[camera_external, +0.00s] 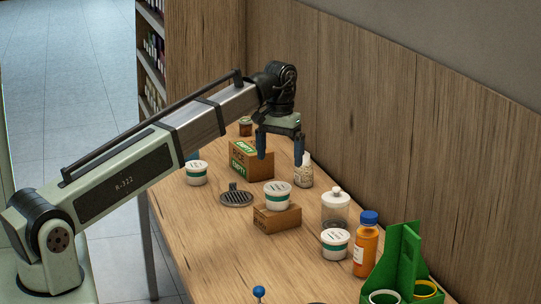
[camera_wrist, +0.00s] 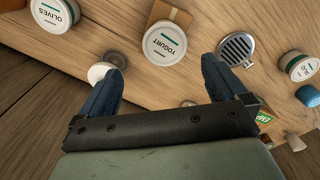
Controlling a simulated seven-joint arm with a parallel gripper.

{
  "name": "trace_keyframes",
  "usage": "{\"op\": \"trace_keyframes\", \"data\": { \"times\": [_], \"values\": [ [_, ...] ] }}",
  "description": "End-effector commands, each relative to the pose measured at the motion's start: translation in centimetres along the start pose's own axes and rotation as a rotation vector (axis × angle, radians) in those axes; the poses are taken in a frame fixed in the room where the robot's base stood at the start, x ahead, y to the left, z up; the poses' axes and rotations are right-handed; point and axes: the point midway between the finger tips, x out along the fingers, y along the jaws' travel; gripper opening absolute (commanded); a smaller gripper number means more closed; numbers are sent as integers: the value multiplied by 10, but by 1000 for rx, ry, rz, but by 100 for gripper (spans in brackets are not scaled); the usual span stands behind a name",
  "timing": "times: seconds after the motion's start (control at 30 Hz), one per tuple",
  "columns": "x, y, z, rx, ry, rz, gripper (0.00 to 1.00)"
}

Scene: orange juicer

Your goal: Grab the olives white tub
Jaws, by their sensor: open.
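The olives tub (camera_wrist: 52,10) is white with a round lid reading OLIVES and shows at the top left of the wrist view, cut by the edge. By layout it matches the white tub (camera_external: 335,243) with a green band beside the orange bottle in the external view. My gripper (camera_external: 280,157) is open and empty, fingers down, high above the table, to the left of and farther back than the olives tub. Its two blue fingers (camera_wrist: 163,75) show apart in the wrist view.
A yogurt tub (camera_wrist: 165,43) stands on a cardboard box (camera_external: 277,219). A lidded clear jar (camera_external: 336,205) and an orange bottle (camera_external: 366,243) crowd the olives tub. A green carrier (camera_external: 398,263) stands at right. The wooden wall (camera_external: 350,110) runs behind. A drain strainer (camera_external: 236,198) lies left.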

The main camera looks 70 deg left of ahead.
Motion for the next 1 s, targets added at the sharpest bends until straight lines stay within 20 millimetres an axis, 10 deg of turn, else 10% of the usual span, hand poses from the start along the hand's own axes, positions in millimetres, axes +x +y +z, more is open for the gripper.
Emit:
{"op": "trace_keyframes", "data": {
  "times": [0.6, 1.0],
  "values": [
    [31, 166, 80, 256, -35, -17, 99],
    [40, 187, 81, -25, -3, -2, 99]
  ]
}}
